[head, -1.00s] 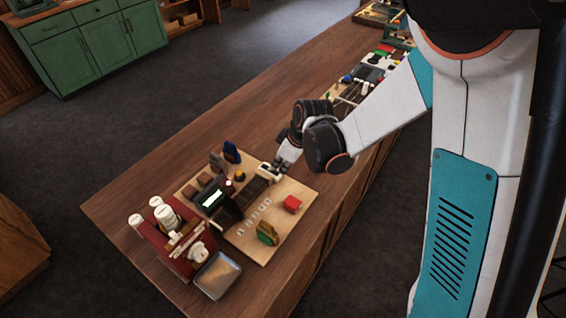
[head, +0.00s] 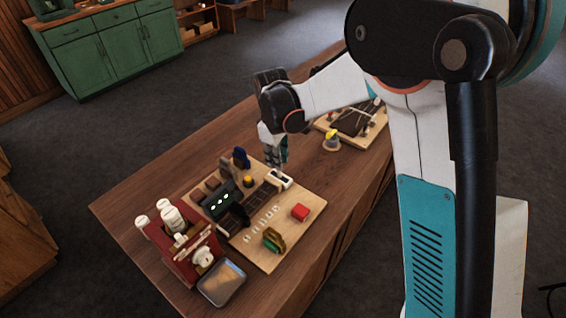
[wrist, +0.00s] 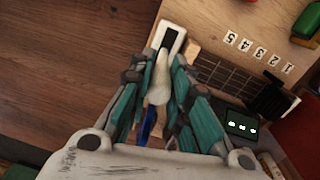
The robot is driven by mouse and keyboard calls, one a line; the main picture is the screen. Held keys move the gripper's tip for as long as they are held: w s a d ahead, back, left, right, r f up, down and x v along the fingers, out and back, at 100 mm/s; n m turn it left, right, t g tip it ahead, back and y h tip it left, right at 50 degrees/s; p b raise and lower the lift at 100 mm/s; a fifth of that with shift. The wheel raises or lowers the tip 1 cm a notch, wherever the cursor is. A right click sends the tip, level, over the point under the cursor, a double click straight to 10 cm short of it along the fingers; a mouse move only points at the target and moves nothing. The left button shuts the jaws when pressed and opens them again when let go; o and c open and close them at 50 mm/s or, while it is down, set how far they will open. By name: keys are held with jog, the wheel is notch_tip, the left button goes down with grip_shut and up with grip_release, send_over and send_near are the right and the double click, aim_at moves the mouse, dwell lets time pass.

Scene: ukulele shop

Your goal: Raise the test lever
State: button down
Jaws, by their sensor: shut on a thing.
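The test lever (wrist: 158,82) is a cream, rounded stick rising from a white housing with a dark slot (wrist: 176,36). In the wrist view it stands between my gripper's fingers. My gripper (wrist: 154,100) is shut on the lever, with a teal finger on each side. In the head view my gripper (head: 276,160) points down just above the white housing (head: 282,179), at the far edge of the wooden board (head: 266,258). The lever itself is hidden by the fingers there.
A dark box with a lit display (head: 218,200) stands left of the housing. A red rack (head: 180,250) and metal tray (head: 222,283) sit at the near left.

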jog(key=shift+w+a+f+b, duration=0.15)
jog(key=shift+w+a+b, duration=0.1)
jog(key=shift+w+a, duration=0.2)
jog(key=shift+w+a+f+b, duration=0.2)
jog(key=shift+w+a, duration=0.1)
jog(key=shift+a, duration=0.25)
jog(key=c, duration=1.8)
grip_release()
jog(key=o, duration=0.3)
jog(key=shift+w+a+f, duration=0.1)
jog(key=shift+w+a, duration=0.05)
jog(key=shift+w, duration=0.05)
jog(key=shift+o, duration=0.2)
jog(key=shift+s, duration=0.1)
notch_tip(320, 180, up, 12)
jog(key=shift+s+a, duration=0.15)
jog(key=shift+s, duration=0.15)
